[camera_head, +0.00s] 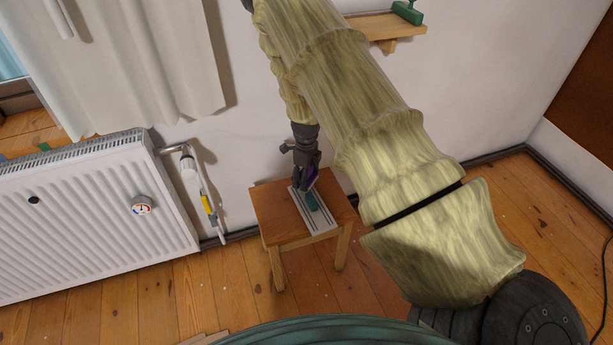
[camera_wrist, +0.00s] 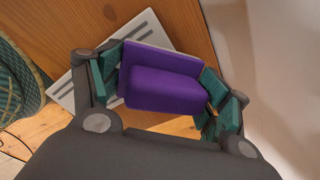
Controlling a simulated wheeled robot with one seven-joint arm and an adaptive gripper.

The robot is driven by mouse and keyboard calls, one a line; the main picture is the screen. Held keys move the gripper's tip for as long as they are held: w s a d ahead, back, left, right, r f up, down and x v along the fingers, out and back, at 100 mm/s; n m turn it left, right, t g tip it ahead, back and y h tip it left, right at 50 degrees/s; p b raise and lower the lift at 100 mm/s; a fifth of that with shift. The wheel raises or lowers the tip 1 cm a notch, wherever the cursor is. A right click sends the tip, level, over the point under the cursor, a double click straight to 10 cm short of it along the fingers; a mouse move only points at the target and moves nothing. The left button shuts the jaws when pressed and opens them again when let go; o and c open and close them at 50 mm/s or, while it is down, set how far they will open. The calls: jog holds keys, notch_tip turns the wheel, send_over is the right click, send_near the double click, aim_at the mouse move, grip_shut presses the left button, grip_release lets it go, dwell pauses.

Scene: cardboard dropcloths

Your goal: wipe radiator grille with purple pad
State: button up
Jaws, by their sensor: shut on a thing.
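My gripper (camera_head: 308,184) hangs over the small wooden stool beside the radiator. Its teal-padded fingers are shut on the purple pad (camera_wrist: 163,90), one finger on each side in the wrist view. Only a sliver of the pad (camera_head: 312,174) shows in the head view. The radiator grille (camera_head: 322,221) is a flat white panel with dark slots, lying on the stool top. In the wrist view the grille (camera_wrist: 66,96) runs beneath the gripper and pad, which hide part of it. I cannot tell whether the pad touches it.
The stool (camera_head: 270,205) stands near the wall, with bare top around the grille. A white radiator (camera_head: 90,215) with a dial (camera_head: 141,205) is at left, its pipe (camera_head: 205,190) close to the stool. A wall shelf (camera_head: 385,27) holds a green object (camera_head: 408,12).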

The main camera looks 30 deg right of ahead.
jog(key=shift+r, duration=0.15)
jog(key=shift+r+p, duration=2.5)
jog(key=shift+r, duration=0.4)
jog(key=shift+r+p, duration=1.25)
jog(key=shift+r, duration=0.3)
